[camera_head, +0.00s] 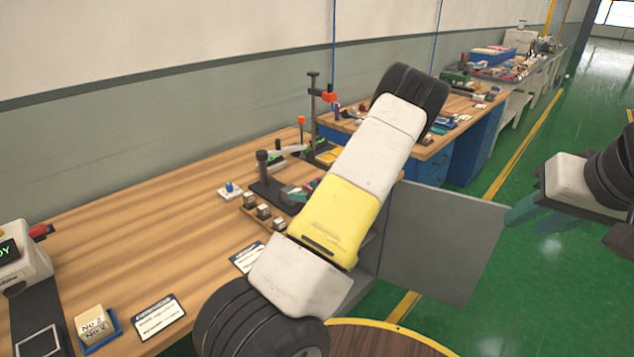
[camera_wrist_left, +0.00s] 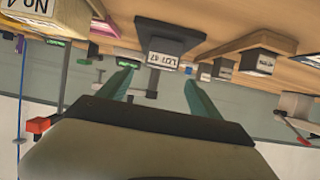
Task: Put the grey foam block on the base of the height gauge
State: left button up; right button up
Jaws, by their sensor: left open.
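A dark stand with a broad black base (camera_head: 267,192) and an upright post stands on the near bench; I cannot tell if it or the taller column with a red slider (camera_head: 314,108) behind it is the height gauge. A grey block (camera_head: 290,192) appears on or beside the black base. In the left wrist view, a grey block labelled LOT 47 (camera_wrist_left: 164,60) appears against a dark base (camera_wrist_left: 168,28). My left gripper (camera_wrist_left: 158,92) is open, its teal fingers either side of that block and apart from it. My right gripper (camera_head: 530,208) hangs over the floor; its jaw gap is unclear.
Small labelled blocks (camera_head: 264,212) stand in a row before the stand. A blue tray with a cream block (camera_head: 93,320) and a card (camera_head: 160,317) lie at the near left. My left arm hides part of the bench. Bare wood (camera_head: 130,230) is clear at the left.

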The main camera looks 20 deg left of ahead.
pick_arm(q)
jog(key=s+d+r+m+t+h, duration=0.2)
jog(key=d+r+m+t+h, duration=0.3)
jog(key=d+r+h, duration=1.05)
jog(key=s+d+r+m+g, duration=0.1)
jog(key=s+d+r+m, duration=0.4)
jog(key=s+d+r, duration=0.5)
jog(key=s+a+r+m+g, duration=0.1)
jog(key=s+a+m, duration=0.1)
jog(key=s, duration=0.8)
jog(key=s+a+r+m+g, duration=0.1)
jog(key=s+a+m, duration=0.1)
jog(key=s, duration=0.9)
jog(key=shift+a+r+g+y, duration=0.3)
jog(key=shift+g+y, duration=0.1)
jog(key=shift+y, duration=0.05)
